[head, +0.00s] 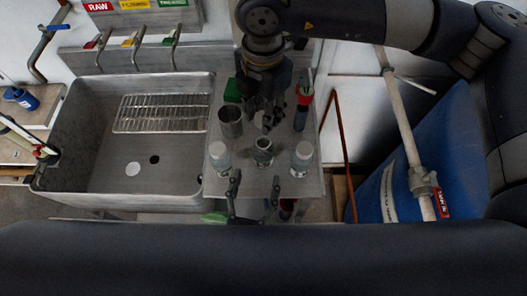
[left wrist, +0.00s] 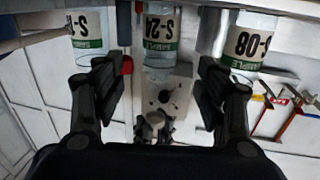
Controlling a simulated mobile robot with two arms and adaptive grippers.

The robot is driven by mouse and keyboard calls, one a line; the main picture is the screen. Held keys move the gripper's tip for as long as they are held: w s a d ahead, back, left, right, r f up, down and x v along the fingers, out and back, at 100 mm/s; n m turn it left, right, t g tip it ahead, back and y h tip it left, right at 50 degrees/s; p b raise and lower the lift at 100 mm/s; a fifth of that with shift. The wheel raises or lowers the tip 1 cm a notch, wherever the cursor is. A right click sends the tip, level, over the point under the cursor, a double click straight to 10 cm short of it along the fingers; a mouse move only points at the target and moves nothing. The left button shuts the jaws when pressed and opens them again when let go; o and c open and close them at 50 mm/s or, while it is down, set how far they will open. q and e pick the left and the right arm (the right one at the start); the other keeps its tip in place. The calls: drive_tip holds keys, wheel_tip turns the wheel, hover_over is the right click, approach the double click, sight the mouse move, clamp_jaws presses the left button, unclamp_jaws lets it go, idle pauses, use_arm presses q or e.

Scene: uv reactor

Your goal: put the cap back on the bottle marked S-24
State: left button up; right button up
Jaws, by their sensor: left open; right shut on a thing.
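The bottle marked S-24 (left wrist: 160,32) stands upright in the middle of a row of three; the left wrist view shows it upside down. In the head view it is the middle bottle (head: 263,152), with a dark, open-looking top. My left gripper (head: 254,186) is open, in front of this bottle, with its fingers apart on either side in the left wrist view and not touching it. My right gripper (head: 268,122) points down just behind and above the bottle. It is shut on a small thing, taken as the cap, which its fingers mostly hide.
Bottle S-08 (left wrist: 250,45) stands on one side and another bottle (head: 302,158) on the other, close to my left fingers. A metal cup (head: 231,120) and a holder with tools (head: 303,100) stand behind. A sink (head: 120,185) lies left, a blue barrel (head: 425,150) right.

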use_arm(q)
drive_tip(key=w, duration=0.3)
drive_tip(key=w+d, duration=0.1)
drive_tip(key=w, duration=0.5)
drive_tip(key=shift+w+d, duration=0.2)
drive_tip(key=shift+d, duration=0.2)
use_arm(e)
drive_tip(key=shift+s, duration=0.1)
use_arm(q)
clamp_jaws()
use_arm(e)
hover_over(263, 139)
drive_tip(key=shift+f, duration=2.45)
